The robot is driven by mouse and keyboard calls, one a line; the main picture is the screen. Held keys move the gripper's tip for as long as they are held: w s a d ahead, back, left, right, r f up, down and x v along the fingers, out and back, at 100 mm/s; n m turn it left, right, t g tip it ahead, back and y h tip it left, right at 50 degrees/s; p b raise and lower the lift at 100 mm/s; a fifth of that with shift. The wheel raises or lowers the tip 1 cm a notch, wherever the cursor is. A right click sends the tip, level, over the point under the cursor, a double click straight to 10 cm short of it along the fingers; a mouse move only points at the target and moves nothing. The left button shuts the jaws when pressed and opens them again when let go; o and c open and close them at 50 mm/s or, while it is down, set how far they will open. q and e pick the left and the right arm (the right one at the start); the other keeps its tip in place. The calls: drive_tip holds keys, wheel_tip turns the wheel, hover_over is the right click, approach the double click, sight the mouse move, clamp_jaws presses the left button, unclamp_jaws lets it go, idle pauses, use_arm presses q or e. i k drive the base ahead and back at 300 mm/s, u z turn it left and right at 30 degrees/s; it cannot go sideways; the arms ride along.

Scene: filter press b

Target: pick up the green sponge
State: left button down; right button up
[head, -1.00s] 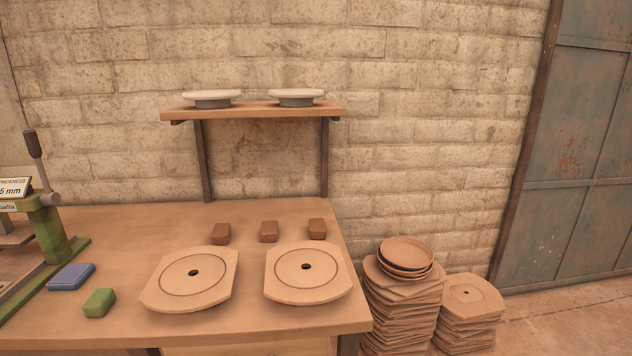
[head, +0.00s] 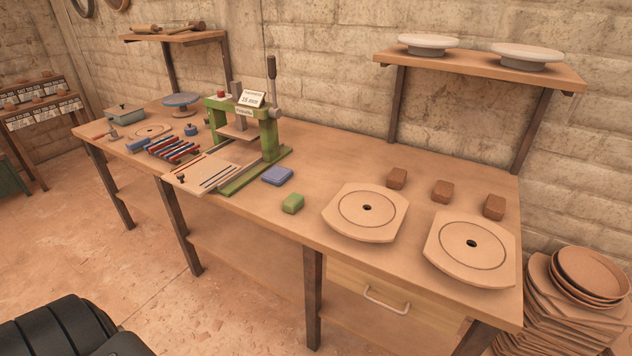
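The green sponge (head: 292,203) is a small rounded block lying flat on the wooden workbench (head: 330,160), close to its front edge. A flat blue block (head: 277,176) lies just behind it and to the left. The green press (head: 243,135) stands further left and back. A round-holed octagonal board (head: 366,211) lies to the right of the sponge. Nothing covers the sponge. Neither gripper shows in the head view. A dark part of my own body is at the lower left, well away from the bench.
Several brown blocks (head: 442,191) and a second board (head: 471,245) lie at the right. Red and blue tools (head: 172,148) crowd the left side. A drawer with a handle (head: 386,301) is below the front edge. Open floor (head: 150,270) lies in front.

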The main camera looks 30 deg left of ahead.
sight(291, 204)
drive_tip(key=u, duration=1.2)
